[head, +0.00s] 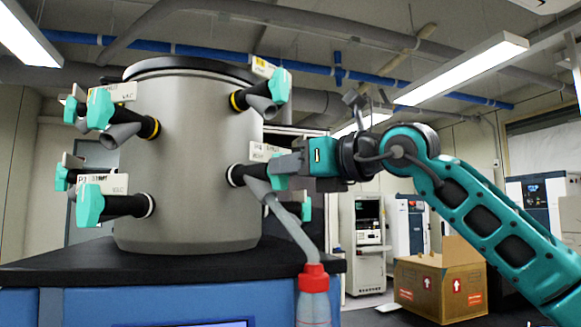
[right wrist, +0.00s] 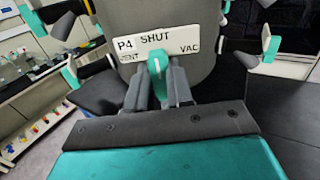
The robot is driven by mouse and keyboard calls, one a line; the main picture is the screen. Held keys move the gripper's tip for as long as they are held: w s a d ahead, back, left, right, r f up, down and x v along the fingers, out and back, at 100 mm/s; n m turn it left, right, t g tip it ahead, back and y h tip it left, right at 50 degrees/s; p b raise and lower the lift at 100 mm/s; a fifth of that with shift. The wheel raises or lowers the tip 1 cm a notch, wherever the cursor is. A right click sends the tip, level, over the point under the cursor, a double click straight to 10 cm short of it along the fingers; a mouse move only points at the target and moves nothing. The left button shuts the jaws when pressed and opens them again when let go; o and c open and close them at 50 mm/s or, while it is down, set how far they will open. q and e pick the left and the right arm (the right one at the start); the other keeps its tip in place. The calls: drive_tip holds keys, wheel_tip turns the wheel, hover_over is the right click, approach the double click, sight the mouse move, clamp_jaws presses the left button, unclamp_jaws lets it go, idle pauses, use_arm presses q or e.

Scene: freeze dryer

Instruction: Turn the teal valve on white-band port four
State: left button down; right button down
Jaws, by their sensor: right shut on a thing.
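The grey steel drum (head: 190,165) carries several ports with teal valves. The white-band port four (head: 238,175) is at its lower right. A plate (right wrist: 158,43) in the right wrist view reads P4, with VENT at left, SHUT at top and VAC at right. My right gripper (head: 282,165) is shut on its teal valve (right wrist: 158,64), one finger on either side. The white line on the valve points up toward SHUT. In the head view the fingers partly hide the valve. My left gripper is not in view.
A hose (head: 292,230) runs from port four down to a red-capped flask (head: 313,292). Yellow-band ports (head: 236,101) sit above. Another white-band port (head: 148,205) with a teal valve is at lower left. The drum stands on a black top (head: 60,268). A cardboard box (head: 440,285) is behind.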

drive_tip(key=n, duration=0.5)
drive_tip(key=shift+s+n, duration=0.1)
drive_tip(key=shift+n, duration=0.3)
drive_tip(key=n, duration=0.5)
drive_tip(key=shift+a+f+n+p, duration=0.1)
drive_tip(key=shift+a+n+p, duration=0.05)
drive_tip(key=shift+n+p, duration=0.25)
drive_tip(key=c, duration=1)
unclamp_jaws()
drive_tip(key=shift+s, duration=0.1)
